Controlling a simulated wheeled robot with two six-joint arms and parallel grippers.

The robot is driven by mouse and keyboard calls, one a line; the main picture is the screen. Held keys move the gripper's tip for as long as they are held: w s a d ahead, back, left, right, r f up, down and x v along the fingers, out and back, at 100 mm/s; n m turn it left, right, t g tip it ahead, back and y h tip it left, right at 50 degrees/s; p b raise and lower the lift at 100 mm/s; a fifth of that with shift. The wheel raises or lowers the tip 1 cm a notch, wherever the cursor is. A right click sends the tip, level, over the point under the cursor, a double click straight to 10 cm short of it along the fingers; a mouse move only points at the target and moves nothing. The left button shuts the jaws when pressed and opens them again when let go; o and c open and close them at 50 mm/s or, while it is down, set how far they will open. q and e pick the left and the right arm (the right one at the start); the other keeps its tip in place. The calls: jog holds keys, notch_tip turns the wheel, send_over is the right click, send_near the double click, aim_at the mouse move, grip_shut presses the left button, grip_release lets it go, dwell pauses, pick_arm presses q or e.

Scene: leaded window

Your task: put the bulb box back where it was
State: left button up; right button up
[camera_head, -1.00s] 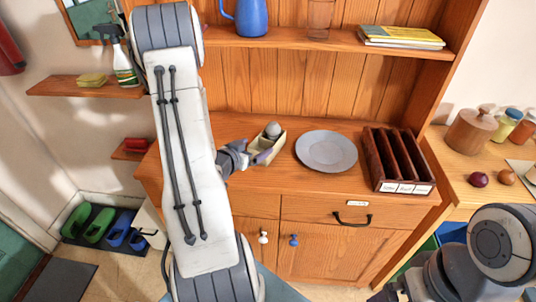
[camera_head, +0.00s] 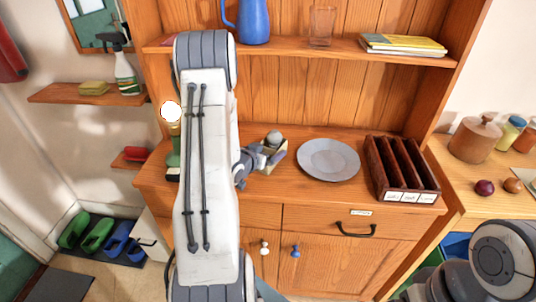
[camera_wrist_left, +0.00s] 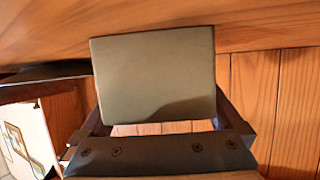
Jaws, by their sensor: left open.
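The bulb box (camera_head: 278,158) is a small pale olive box on the dresser top, left of the grey plate. A grey round thing (camera_head: 273,137) shows at its far end. My left gripper (camera_head: 266,157) is at the box from the left, low over the dresser top, and partly covers it. In the left wrist view the box (camera_wrist_left: 155,75) shows a plain flat face between the two spread fingers (camera_wrist_left: 165,120). The jaws are open; I cannot tell whether a finger touches the box. My right gripper is out of view.
The grey plate (camera_head: 328,159) lies right of the box, and a dark red divided rack (camera_head: 402,170) stands farther right. A lit lamp (camera_head: 172,112) stands at the dresser's left end. A shelf with a blue jug (camera_head: 252,20) runs above.

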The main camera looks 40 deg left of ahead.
pick_arm(q)
jog(key=c, duration=1.2)
jog(key=shift+o, duration=0.2)
jog(key=shift+r, duration=0.2)
